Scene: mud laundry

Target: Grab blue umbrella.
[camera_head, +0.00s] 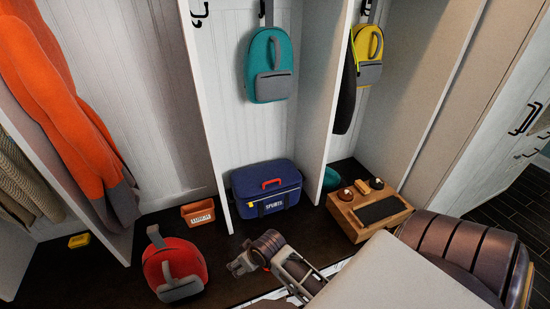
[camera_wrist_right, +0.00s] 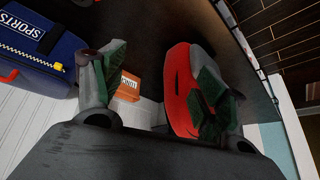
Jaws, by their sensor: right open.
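I cannot make out a blue umbrella in either view. A dark long item (camera_head: 345,97) hangs beside the yellow-trimmed backpack at the right, but I cannot tell what it is. My right gripper (camera_head: 236,268) is low over the dark bench, in front of the blue sports bag and to the right of the red backpack. In the right wrist view its two fingers (camera_wrist_right: 160,85) are apart with nothing between them that they hold. My left gripper is not in view.
The bench (camera_head: 225,275) holds a red backpack (camera_head: 166,262), an orange lunch box (camera_head: 198,214), a blue sports bag (camera_head: 266,190) and a wooden box (camera_head: 370,230). A teal backpack (camera_head: 270,55) and an orange coat (camera_head: 60,90) hang above. White dividers (camera_head: 325,90) separate the cubbies.

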